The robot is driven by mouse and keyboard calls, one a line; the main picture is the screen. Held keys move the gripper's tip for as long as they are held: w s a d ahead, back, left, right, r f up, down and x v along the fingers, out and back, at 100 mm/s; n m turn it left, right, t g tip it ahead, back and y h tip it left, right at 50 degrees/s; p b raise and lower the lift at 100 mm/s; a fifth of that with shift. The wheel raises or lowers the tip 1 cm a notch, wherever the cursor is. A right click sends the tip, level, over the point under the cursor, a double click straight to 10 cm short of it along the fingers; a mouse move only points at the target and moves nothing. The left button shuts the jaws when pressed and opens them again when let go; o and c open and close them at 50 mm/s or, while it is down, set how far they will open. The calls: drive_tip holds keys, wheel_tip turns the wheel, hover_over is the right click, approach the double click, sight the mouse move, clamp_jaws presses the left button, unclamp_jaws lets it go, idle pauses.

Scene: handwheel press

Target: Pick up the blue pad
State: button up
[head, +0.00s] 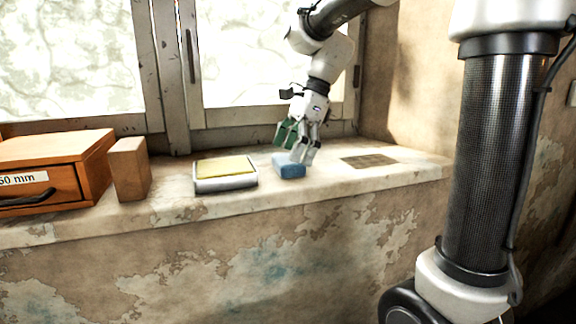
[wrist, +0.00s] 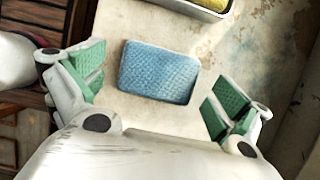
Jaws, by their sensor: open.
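The blue pad (head: 289,166) lies on the stone window sill, right of a tray with a yellow pad. It is a small rounded block, and its textured top shows whole in the wrist view (wrist: 158,71). My gripper (head: 298,150) is just above the blue pad in the head view, pointing down. In the wrist view my gripper (wrist: 150,90) is open, with green finger pads standing apart on the left and right of the blue pad. I see gaps between the pad and both fingers there.
The metal tray (head: 226,185) with the yellow pad (head: 225,168) sits left of the blue pad. A wooden block (head: 130,169) and an orange drawer box (head: 60,170) stand further left. A flat brownish grid patch (head: 369,161) lies to the right. The window frame (head: 172,80) rises behind.

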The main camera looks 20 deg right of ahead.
drive_tip(key=shift+x, duration=0.95)
drive_tip(key=c, duration=1.1)
